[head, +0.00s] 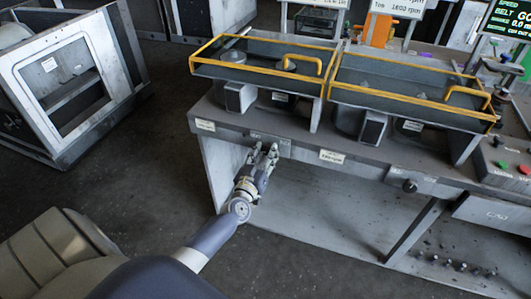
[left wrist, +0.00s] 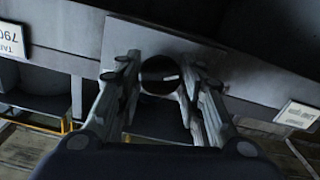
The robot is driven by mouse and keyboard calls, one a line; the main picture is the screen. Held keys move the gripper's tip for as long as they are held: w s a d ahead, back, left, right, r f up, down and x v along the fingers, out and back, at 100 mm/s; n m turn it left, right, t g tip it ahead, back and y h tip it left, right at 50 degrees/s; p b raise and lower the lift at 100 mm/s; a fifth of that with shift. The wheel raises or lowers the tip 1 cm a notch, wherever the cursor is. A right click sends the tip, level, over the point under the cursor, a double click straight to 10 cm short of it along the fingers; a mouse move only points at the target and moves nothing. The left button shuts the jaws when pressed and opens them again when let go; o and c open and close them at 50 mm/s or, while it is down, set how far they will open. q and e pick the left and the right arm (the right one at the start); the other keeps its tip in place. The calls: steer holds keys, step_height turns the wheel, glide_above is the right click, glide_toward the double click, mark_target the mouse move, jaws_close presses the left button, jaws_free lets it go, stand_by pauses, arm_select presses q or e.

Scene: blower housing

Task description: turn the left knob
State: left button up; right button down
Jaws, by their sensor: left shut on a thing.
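The left knob (left wrist: 160,75) is a dark round knob in the left wrist view, on the grey front of the bench. My left gripper (head: 265,152) is at the bench's front face in the head view, below the left tray. Its two fingers are on either side of the knob and shut on it. In the head view the fingers hide most or all of this knob. A second dark knob (head: 409,186) sits farther right on the same front face, apart from the gripper. My right gripper is not in view.
Two yellow-railed trays, left (head: 262,66) and right (head: 405,90), stand on the bench (head: 225,122). A panel with red and green buttons (head: 505,166) is at the right. A grey open-sided housing (head: 75,75) stands on the floor at left. Floor between is clear.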

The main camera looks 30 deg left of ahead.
arm_select(q)
steer(key=o, duration=1.1)
steer(key=shift+c, duration=0.2)
steer(key=shift+s+d, duration=0.1)
steer(key=shift+s, duration=0.2)
steer(key=v, duration=1.1)
steer(key=shift+s, duration=0.2)
